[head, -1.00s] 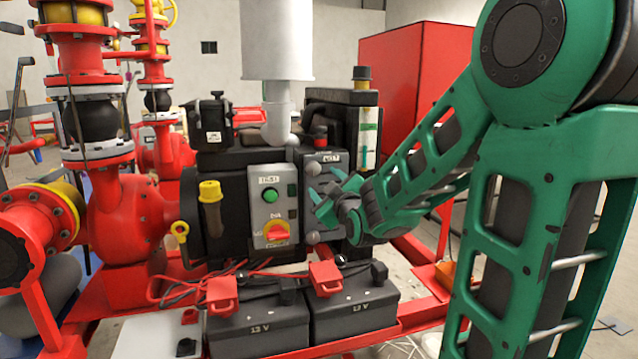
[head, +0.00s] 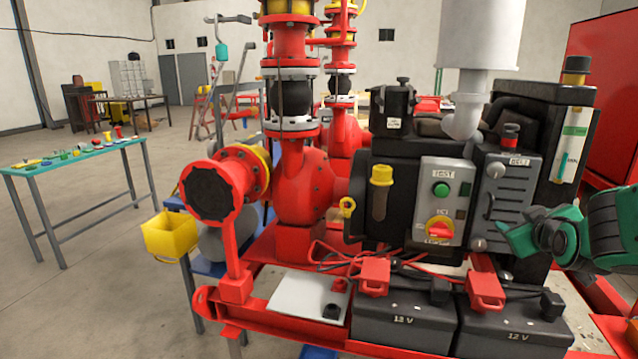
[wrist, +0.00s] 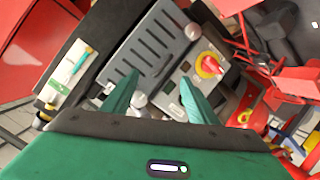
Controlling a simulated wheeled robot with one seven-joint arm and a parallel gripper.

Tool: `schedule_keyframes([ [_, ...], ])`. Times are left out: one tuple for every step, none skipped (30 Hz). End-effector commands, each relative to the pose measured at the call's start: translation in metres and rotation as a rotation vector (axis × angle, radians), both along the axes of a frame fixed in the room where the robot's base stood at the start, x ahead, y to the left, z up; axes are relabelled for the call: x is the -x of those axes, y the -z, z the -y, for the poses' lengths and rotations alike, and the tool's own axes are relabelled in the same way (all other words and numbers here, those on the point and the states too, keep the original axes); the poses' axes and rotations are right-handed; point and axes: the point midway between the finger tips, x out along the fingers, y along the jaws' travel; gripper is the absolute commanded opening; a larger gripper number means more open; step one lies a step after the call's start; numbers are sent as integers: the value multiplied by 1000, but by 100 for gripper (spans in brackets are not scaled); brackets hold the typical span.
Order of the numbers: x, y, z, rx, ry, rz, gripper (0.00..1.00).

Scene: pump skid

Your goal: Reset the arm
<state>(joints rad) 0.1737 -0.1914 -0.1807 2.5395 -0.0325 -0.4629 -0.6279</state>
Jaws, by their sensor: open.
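My green gripper (head: 508,238) is at the right of the head view, in front of the grey slotted panel (head: 497,200) on the pump skid's engine. In the wrist view the two green fingers (wrist: 160,98) are spread apart with nothing held between them. Beyond them lie the slotted panel (wrist: 152,48) and a silver knob (wrist: 138,99). I cannot tell whether the fingers touch anything. The rest of my arm runs out of the head view on the right.
The control box (head: 441,200) has a green button and a red-and-yellow rotary switch (head: 439,228). Two 12 V batteries (head: 405,318) sit in front, with red clamps and cables. A green table (head: 75,158) with small items stands at left; open floor lies between.

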Motion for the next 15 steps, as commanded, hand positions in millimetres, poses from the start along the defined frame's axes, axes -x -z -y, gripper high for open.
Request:
schedule_keyframes([
  [13,10,2,-49,22,-54,53],
  [21,18,3,-80,37,-91,53],
  [32,28,4,-124,59,-139,53],
  [41,35,4,-155,76,-175,53],
  [50,42,4,-187,95,-211,53],
  [63,50,4,-229,121,-258,53],
  [74,57,4,-261,141,-294,53],
  [85,63,3,-294,164,-330,53],
  [99,71,2,-335,195,-376,53],
  [111,76,1,-367,218,-411,53],
  [123,81,-1,-398,242,-446,53],
  [139,87,-3,-439,277,-492,53],
  [152,91,-5,-471,305,-526,53],
  [164,95,-8,-503,331,-560,53],
  [181,100,-12,-543,368,-606,53],
])
